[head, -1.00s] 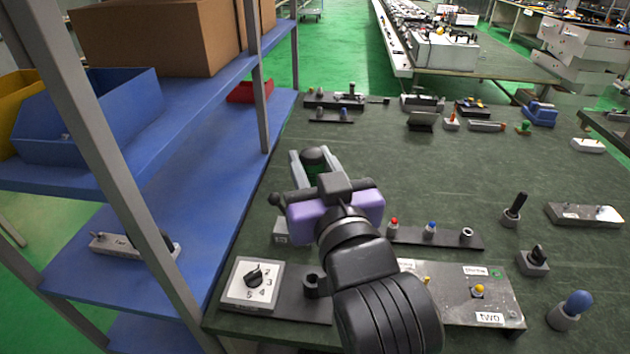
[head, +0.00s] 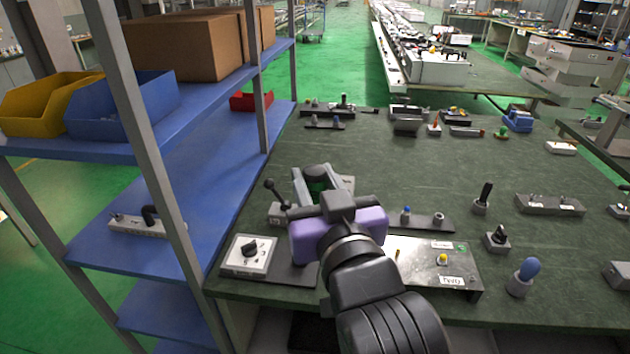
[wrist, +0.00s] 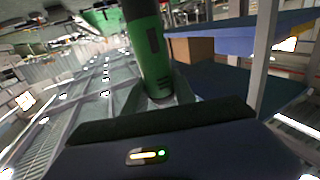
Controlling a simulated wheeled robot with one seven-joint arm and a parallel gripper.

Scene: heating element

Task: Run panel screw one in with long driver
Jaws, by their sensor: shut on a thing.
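My gripper (head: 315,180) is shut on a green and black tool, which I take to be the long driver (head: 316,183). In the wrist view the driver (wrist: 148,50) is a green cylinder with a dark inset, standing between the fingers. Its working end cannot be made out. The gripper is over the table's left part, behind the light metal panel (head: 418,272). The panel lies near the front edge, with a yellow-topped screw or knob (head: 442,259) and white labels. A small orange piece (head: 397,253) stands near its left end. My arm covers part of the panel; I cannot tell which screw is number one.
A white dial box (head: 250,256) sits left of my arm, with a black lever (head: 275,192) behind it. Loose holders and a blue knob (head: 528,270) stand to the right. A blue shelf rack (head: 165,200) borders the left.

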